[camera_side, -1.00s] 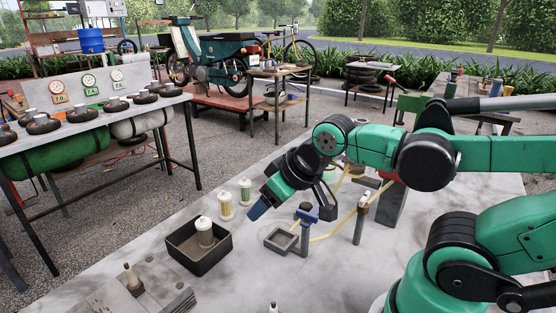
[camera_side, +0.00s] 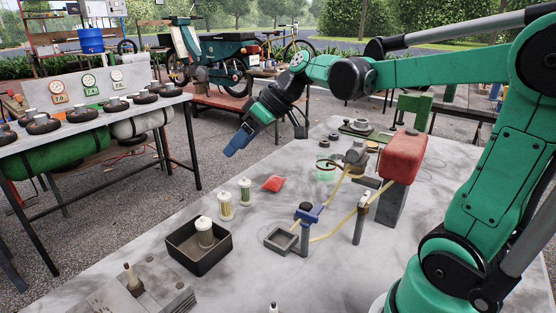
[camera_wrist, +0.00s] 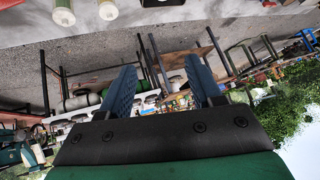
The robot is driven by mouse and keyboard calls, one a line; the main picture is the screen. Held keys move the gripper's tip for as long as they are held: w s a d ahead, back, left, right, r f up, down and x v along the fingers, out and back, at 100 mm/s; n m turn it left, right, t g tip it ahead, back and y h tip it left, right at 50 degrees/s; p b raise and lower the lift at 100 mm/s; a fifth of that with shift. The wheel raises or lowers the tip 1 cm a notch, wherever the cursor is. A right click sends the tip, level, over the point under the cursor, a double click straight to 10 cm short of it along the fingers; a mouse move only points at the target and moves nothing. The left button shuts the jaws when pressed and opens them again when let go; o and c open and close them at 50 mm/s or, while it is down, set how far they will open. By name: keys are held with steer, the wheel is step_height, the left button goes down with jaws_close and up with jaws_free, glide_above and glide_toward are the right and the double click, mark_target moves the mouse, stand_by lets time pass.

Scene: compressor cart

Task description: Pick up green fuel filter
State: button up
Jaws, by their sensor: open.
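The green fuel filter (camera_side: 245,191) is a small upright cylinder with a pale cap on the grey worktop. In the wrist view, what looks like its green-tinted end (camera_wrist: 63,14) is cut by the top edge. A yellowish filter (camera_side: 225,206) stands just left of it. It also seems to show in the wrist view (camera_wrist: 108,10). My gripper (camera_side: 231,152), with blue fingers, is raised above and beyond the filters, empty and touching nothing. In the wrist view its two fingers (camera_wrist: 160,72) are spread apart, with only distant background between them.
A black tray (camera_side: 183,262) holds another white-capped filter (camera_side: 205,232). A red object (camera_side: 273,184) lies right of the green filter. A blue-topped stand (camera_side: 306,218) with yellow hose and a red tank (camera_side: 404,157) stand further right. A grey fixture (camera_side: 140,298) is at front left.

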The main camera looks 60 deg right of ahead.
steer(key=w+d+n+t+y, duration=0.2)
steer(key=w+d, duration=0.2)
steer(key=d, duration=0.2)
steer(key=n+t+y, duration=0.2)
glide_above(250, 181)
steer(key=s+d, duration=0.2)
steer(key=f, duration=0.2)
steer(key=shift+n, duration=0.3)
steer(key=f, duration=1.2)
steer(key=shift+w+a+f, duration=0.2)
steer(key=shift+f, duration=0.1)
steer(key=shift+a+f, duration=0.1)
steer(key=shift+f, duration=0.2)
steer(key=shift+w+a+f, duration=0.2)
steer(key=shift+w, duration=0.1)
steer(key=shift+x, duration=2.35)
jaws_close()
